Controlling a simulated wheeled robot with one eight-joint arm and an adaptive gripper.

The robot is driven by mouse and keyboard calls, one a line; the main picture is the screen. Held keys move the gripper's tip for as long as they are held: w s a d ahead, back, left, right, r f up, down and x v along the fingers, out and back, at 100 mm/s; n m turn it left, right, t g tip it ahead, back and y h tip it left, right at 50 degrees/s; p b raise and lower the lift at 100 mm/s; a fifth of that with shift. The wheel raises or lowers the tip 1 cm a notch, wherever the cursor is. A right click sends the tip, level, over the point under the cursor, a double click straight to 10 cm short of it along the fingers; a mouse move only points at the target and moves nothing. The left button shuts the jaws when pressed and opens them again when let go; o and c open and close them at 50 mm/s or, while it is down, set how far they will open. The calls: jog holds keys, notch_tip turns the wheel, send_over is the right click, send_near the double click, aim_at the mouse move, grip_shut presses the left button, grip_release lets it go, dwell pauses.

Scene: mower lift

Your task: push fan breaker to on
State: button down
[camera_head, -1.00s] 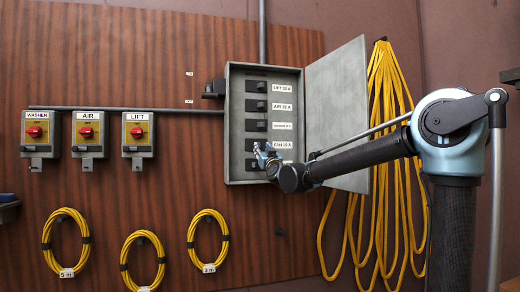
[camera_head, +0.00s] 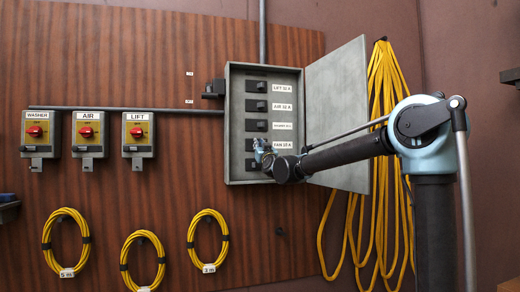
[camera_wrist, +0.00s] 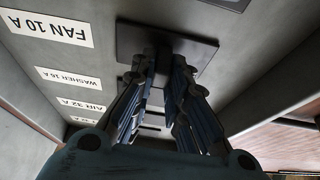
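The fan breaker (camera_head: 249,144) is a dark switch in the grey breaker box, beside the label FAN 10 A. In the wrist view, it shows as a dark plate (camera_wrist: 195,48) with a lever sticking out between my fingertips. My gripper (camera_head: 263,150) is at this breaker, reaching in from the right. In the wrist view, the two fingers of my gripper (camera_wrist: 161,68) stand apart on either side of the lever. I cannot tell whether they touch it. The lever's position is largely hidden by the fingers.
The box door (camera_head: 337,105) stands open on the right, behind my arm. Lift, air and washer breakers (camera_head: 256,105) sit above, and an unlabelled breaker (camera_head: 252,164) sits below. Yellow cables (camera_head: 385,90) hang right of the door. Three red-knobbed switches (camera_head: 86,132) are on the left.

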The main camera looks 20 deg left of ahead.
jog(key=shift+w+d+r+n+g+y, duration=0.1)
jog(key=shift+w+d+n+g+y, duration=0.25)
jog(key=shift+n+g+y, duration=0.4)
jog(key=shift+w+d+r+n+g+y, duration=0.15)
jog(key=shift+d+n+g+y, duration=0.25)
jog(key=shift+y, duration=0.65)
jog(key=shift+w+d+f+n+g+y, duration=0.1)
jog(key=shift+w+n+g+y, duration=0.2)
jog(key=shift+g+y, duration=0.35)
jog(key=shift+w+d+n+g+y, duration=0.2)
jog(key=shift+n+g+y, duration=0.45)
jog(key=shift+g, duration=0.25)
jog(key=shift+f, duration=0.15)
jog(key=c, duration=1.6)
grip_release()
jog(key=shift+d, duration=0.1)
jog(key=shift+o, duration=0.2)
jog(key=shift+s, duration=0.15)
